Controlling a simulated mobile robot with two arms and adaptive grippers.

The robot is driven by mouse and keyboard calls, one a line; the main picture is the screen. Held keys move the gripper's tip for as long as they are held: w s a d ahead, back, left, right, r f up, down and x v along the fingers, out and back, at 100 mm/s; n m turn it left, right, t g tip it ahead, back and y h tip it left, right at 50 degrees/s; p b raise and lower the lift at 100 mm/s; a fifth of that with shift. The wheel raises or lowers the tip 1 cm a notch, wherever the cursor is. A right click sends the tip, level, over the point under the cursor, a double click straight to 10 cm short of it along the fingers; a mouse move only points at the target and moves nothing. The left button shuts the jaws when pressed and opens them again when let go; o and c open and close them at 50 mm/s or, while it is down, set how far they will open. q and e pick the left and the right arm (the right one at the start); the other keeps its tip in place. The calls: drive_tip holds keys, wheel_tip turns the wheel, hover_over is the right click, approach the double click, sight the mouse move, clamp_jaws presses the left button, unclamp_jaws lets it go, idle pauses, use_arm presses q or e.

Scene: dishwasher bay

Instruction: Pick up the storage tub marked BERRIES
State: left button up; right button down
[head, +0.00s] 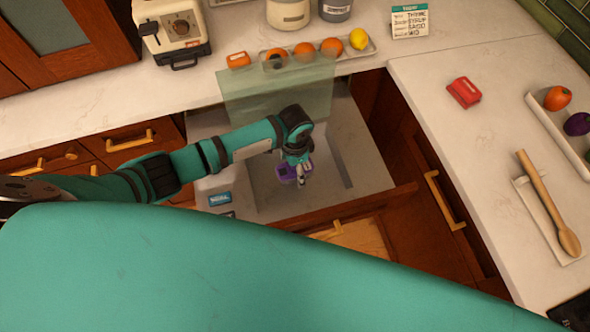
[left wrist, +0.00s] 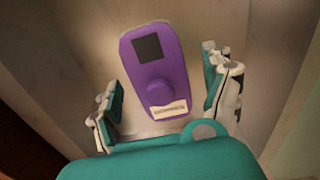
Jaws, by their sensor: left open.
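A purple tub (head: 287,171) lies in the sunken bay below the back counter. It also shows in the left wrist view (left wrist: 158,68), with a dark square, a round knob and a pale label too small to read, so I cannot confirm the word BERRIES. My left gripper (head: 302,174) reaches down over it, and the gripper partly hides it in the head view. In the left wrist view my left gripper (left wrist: 165,88) is open, one finger on each side of the tub, with gaps showing. My right gripper is not in view.
A blue labelled box (head: 220,199) lies left in the bay. A translucent panel (head: 280,95) stands at its back edge. A red tub (head: 464,92) and a wooden spoon (head: 548,200) lie on the right counter. A tray (head: 350,53) of fruit stands behind.

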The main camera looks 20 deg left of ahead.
use_arm(q)
drive_tip(key=shift+f, duration=1.15)
drive_tip(key=c, duration=1.5)
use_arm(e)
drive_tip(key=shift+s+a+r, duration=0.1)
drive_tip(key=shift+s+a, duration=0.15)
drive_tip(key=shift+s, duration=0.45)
